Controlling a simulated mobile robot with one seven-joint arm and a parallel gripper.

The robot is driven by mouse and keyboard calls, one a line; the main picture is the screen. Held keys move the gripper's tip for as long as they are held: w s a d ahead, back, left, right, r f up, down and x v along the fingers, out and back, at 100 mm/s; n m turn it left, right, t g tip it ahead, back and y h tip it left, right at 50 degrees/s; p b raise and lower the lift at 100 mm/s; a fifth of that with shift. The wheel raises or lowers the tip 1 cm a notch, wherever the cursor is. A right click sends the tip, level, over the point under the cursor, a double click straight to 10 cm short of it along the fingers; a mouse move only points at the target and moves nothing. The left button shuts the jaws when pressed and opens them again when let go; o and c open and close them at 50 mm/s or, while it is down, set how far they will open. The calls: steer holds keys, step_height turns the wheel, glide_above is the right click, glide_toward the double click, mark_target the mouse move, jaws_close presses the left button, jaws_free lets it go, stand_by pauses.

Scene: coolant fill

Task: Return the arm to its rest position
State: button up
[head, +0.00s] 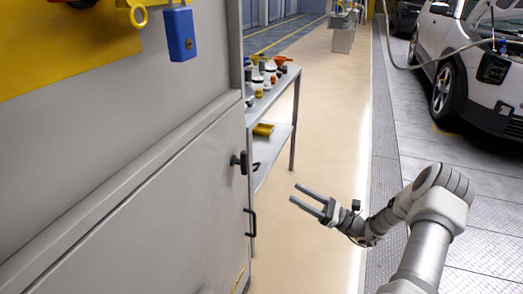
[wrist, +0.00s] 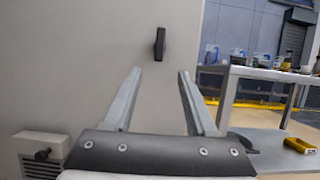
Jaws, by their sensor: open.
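My gripper (head: 300,195) is at the end of my arm in the lower right of the head view, held out toward the grey cabinet (head: 130,190). Its two fingers are spread with nothing between them, and they are apart from the cabinet. The wrist view shows the open fingers (wrist: 158,75) pointing at the cabinet's pale front (wrist: 80,70), with a black latch knob (wrist: 160,44) beyond the gap. The same kind of black knob shows on the cabinet door in the head view (head: 239,161).
A metal shelf table (head: 283,90) with bottles and a yellow item (head: 263,129) stands beyond the cabinet. A blue padlock (head: 180,34) hangs upper left. A white car (head: 478,60) with a hose is at right. The beige floor (head: 325,110) between is clear.

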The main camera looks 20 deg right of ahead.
steer(key=s+a+r+n+g, duration=0.3)
steer(key=a+r+n+g, duration=0.3)
steer(key=a+n+g, duration=0.3)
steer(key=s+a+r+n+g+h, duration=0.2)
steer(key=s+a+r+n+h, duration=0.25)
steer(key=s+h, duration=0.2)
steer(key=s+a+r+n+g+h, duration=0.2)
steer(key=s+a+r+n+h, duration=0.25)
steer(key=s+h, duration=0.2)
steer(key=s+d+r+n+t+h, duration=0.3)
steer(key=s+r+n+t+h, duration=0.3)
steer(key=s, duration=0.4)
step_height(320, 180, up, 16)
steer(key=d+n+p, duration=0.1)
steer(key=p, duration=1.5)
steer(key=shift+g+y+p, duration=0.3)
steer(key=shift+y+p, duration=0.1)
steer(key=shift+d, duration=0.1)
